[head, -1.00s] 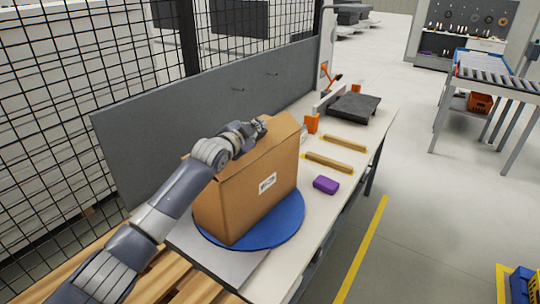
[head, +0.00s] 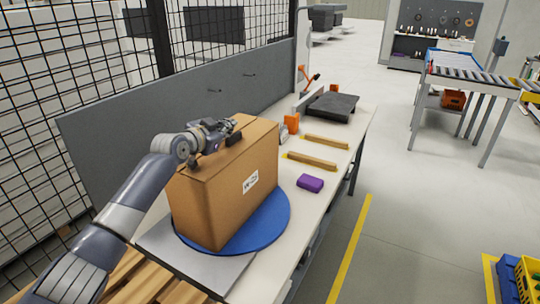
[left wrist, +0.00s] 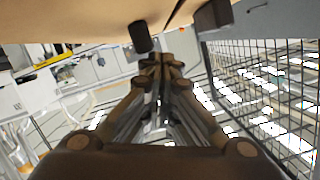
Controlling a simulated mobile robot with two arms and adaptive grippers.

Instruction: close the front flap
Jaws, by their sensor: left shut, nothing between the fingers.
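A brown cardboard box (head: 228,196) with a white label stands upright on a blue round turntable (head: 272,222). Its top (head: 258,133) looks nearly flat in the head view, with the flap at the far end lying about level. My left arm reaches in from the left, and my left gripper (head: 232,131) is shut and empty at the box top, over its back-left part. Whether it touches the cardboard I cannot tell. In the left wrist view a cardboard surface (left wrist: 75,22) fills the upper edge, close to the fingers. My right gripper is out of view.
A grey panel (head: 110,150) and mesh fence stand behind the bench. On the bench lie a purple block (head: 310,183), two yellowish bars (head: 312,161) (head: 326,142) and a dark plate (head: 333,105).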

